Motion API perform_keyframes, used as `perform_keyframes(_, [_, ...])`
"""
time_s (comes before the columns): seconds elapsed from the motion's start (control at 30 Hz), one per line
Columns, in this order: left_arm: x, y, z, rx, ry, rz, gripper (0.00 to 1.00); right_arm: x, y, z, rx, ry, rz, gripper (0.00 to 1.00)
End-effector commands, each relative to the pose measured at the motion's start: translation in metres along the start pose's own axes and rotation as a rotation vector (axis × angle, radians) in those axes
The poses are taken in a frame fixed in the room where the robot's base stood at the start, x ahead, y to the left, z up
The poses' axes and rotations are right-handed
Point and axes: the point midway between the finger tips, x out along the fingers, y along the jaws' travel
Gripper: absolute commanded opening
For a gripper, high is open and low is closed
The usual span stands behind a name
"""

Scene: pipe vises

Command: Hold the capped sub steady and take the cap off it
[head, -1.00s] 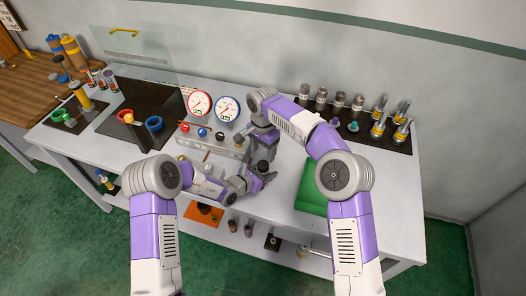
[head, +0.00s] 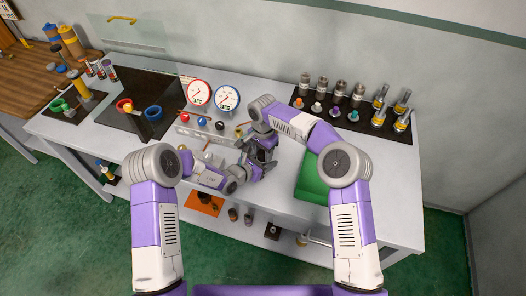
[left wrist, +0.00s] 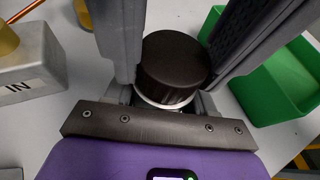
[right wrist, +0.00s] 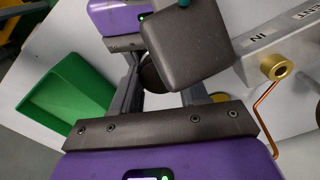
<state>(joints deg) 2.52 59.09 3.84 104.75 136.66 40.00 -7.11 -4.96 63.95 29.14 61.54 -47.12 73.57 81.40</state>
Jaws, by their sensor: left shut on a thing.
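The capped sub shows in the left wrist view as a round black cap (left wrist: 173,62) over a silver rim (left wrist: 165,101). My left gripper (left wrist: 168,90) is shut on the sub below the cap. In the right wrist view part of the black cap (right wrist: 151,76) shows beyond my right gripper (right wrist: 161,92), whose fingers stand apart with white surface seen between them. A large dark grey block in front there hides much of the cap; I cannot tell what it is. In the head view the grippers (head: 261,152) overlap and hide the sub.
A green bin (head: 312,184) stands right of the grippers. A grey manifold (head: 208,128) marked IN, with two gauges, stands close behind left. A black mat (head: 366,125) at the back right holds metal fittings and coloured caps. Pegs and rings stand at the left.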

Motion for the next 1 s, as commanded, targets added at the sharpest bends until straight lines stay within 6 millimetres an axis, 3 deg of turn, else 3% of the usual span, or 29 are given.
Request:
perform_keyframes(0.03, [0.0001,0.0000,0.0005,0.000,-0.001,0.000,0.00,-0.0001,-0.0001,0.0000,0.000,0.000,0.000,0.33])
perform_keyframes(0.2, [0.0001,0.0000,0.0005,0.001,-0.001,0.000,0.00,-0.0002,-0.0001,0.0001,0.000,0.000,0.000,0.07])
perform_keyframes(0.33, [0.0001,-0.0001,0.0005,0.001,-0.001,0.000,0.00,-0.0004,-0.0002,0.0001,-0.035,0.001,0.000,0.06])
perform_keyframes(0.6, [0.0001,0.0000,0.0005,0.001,-0.001,0.000,0.00,-0.0009,-0.0003,0.0003,-0.280,0.001,0.000,0.06])
perform_keyframes(0.9, [0.0001,0.0000,0.0005,0.001,-0.001,0.000,0.00,-0.0008,-0.0004,0.0002,-0.298,0.000,-0.001,0.06])
perform_keyframes(0.93, [0.0001,0.0000,0.0005,0.001,-0.001,0.000,0.00,-0.0008,-0.0003,0.0002,-0.298,0.000,-0.001,0.46])
perform_keyframes(1.0, [0.0001,0.0000,0.0005,0.001,-0.001,0.000,0.00,-0.0008,-0.0003,0.0002,-0.298,0.000,-0.001,0.57])
